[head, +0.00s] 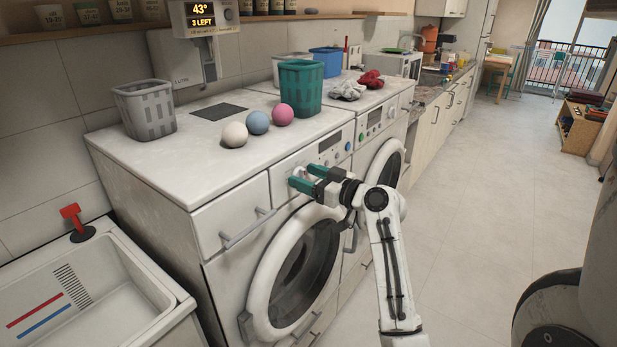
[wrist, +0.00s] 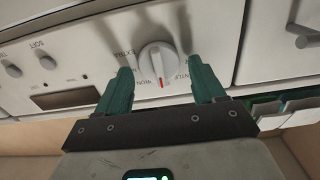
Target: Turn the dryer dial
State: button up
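A round white dial (wrist: 158,60) with a red pointer mark sits on the control panel of the nearer front-loading machine (head: 228,218). In the wrist view, the red mark faces the gripper's base and printed settings ring the dial. My gripper (wrist: 161,68) has two green fingers, spread open, one on each side of the dial. Gaps show between the fingers and the dial, so it is not clamped. In the head view my gripper (head: 299,175) is at the panel's left part, and its fingers partly hide the dial.
White, blue and pink balls (head: 257,122) and a green basket (head: 301,88) stand on the machine top. A grey basket (head: 146,108) is at the left. A second machine (head: 380,150) adjoins on the right. A sink (head: 165,283) is at lower left. The floor (head: 480,230) at right is clear.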

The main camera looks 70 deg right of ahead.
jog(key=c, duration=0.9)
jog(key=shift+s+d+f+m+p, duration=0.15)
jog(key=shift+m+p, duration=1.75)
jog(key=shift+m, duration=1.95)
jog(key=shift+w+d+f+m+p, duration=0.15)
jog(key=shift+m+p, duration=1.75)
jog(key=shift+m, duration=1.95)
jog(key=shift+s+m, duration=0.1)
jog(key=shift+m, duration=0.2)
jog(key=o, duration=1)
